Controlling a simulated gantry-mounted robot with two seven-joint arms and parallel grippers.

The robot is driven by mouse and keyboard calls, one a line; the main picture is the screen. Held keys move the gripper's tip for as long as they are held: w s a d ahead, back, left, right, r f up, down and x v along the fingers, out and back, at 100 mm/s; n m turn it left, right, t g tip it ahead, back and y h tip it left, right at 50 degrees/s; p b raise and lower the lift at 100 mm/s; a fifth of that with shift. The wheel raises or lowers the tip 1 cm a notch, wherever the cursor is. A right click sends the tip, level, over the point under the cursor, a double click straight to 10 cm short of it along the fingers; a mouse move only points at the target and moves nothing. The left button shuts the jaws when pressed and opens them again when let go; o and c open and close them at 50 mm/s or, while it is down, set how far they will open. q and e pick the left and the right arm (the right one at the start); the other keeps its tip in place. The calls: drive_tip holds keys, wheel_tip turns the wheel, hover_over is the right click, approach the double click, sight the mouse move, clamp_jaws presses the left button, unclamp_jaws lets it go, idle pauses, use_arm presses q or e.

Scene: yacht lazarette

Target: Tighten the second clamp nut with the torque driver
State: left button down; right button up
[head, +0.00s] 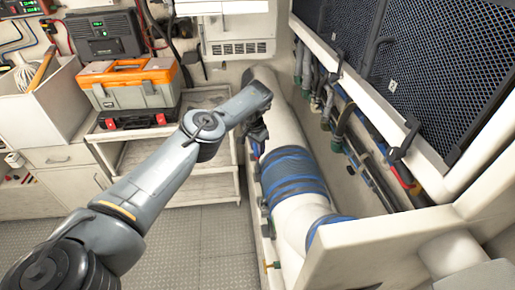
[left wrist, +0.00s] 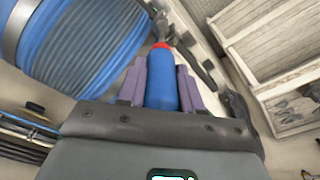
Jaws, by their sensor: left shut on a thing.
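My left gripper (head: 258,132) is beside the far part of the large white pipe (head: 283,118), beyond its blue ribbed sleeve (head: 292,172). In the left wrist view, its two purple fingers (left wrist: 161,72) are shut on the torque driver (left wrist: 162,94), which has a blue handle and a red collar. The driver points away from the gripper, toward small dark metal parts (left wrist: 161,27) near the blue sleeve (left wrist: 85,40). I cannot make out the second clamp nut or tell whether the driver's tip touches it. My right gripper is out of view.
Pipes and valves (head: 345,125) line the wall under a dark mesh panel (head: 440,70). A pale beam (head: 400,240) crosses the near right. The grey floor (head: 200,245) is clear.

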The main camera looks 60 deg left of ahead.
use_arm(q)
drive_tip(key=shift+m+b, duration=0.6)
drive_tip(key=shift+m, duration=0.5)
drive_tip(key=shift+r, duration=0.15)
drive_tip(key=shift+r+p, duration=2.1)
drive_tip(key=shift+r, duration=0.3)
